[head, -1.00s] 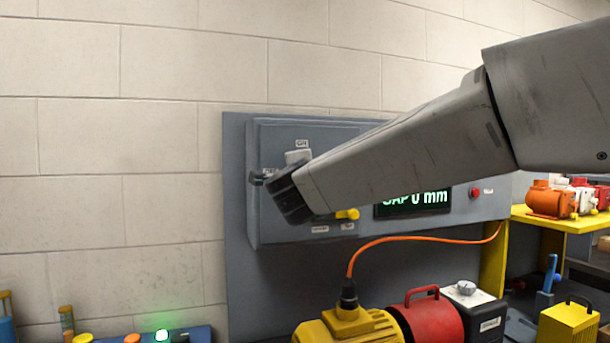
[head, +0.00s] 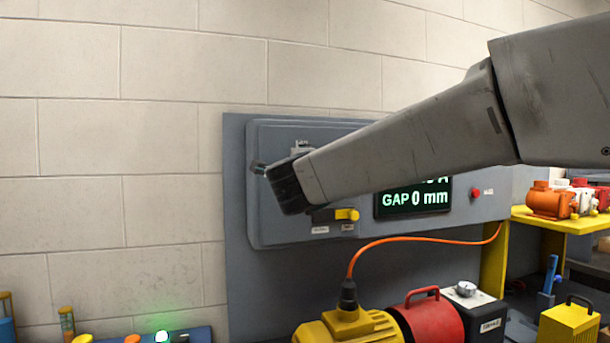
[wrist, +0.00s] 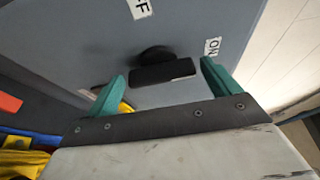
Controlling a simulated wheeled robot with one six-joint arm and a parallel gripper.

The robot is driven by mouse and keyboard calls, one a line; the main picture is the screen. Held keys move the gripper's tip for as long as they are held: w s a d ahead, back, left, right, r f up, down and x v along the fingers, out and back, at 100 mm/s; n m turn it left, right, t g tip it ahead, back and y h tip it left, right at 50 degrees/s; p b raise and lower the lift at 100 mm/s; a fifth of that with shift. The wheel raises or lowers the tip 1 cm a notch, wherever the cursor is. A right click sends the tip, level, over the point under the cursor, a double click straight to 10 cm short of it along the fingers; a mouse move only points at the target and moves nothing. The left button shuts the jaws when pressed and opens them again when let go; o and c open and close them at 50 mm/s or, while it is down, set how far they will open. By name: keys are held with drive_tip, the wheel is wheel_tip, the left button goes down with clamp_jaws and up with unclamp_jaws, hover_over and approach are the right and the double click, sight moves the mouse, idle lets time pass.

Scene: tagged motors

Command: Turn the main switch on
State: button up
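The main switch is on the grey panel box (head: 380,128). In the wrist view its black bar handle (wrist: 163,73) shows on a dark round base, between my gripper's teal fingers (wrist: 162,70). My gripper is open, with visible gaps on both sides of the handle. An ON label (wrist: 212,47) is beside the right finger, and a label ending in F (wrist: 141,8) is at the top. In the head view my gripper (head: 268,168) is in front of the panel's upper left, and my arm hides most of the switch.
A yellow lever (head: 346,214) sits low on the panel, near the lit display (head: 413,198) reading GAP 0 mm and a red button (head: 475,193). A yellow and red motor (head: 432,318) stands below with an orange cable (head: 420,239). A green lamp (head: 162,336) glows lower left.

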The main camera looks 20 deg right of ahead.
drive_tip(key=v, duration=0.7)
drive_tip(key=shift+s, duration=0.4)
drive_tip(key=shift+a, duration=0.15)
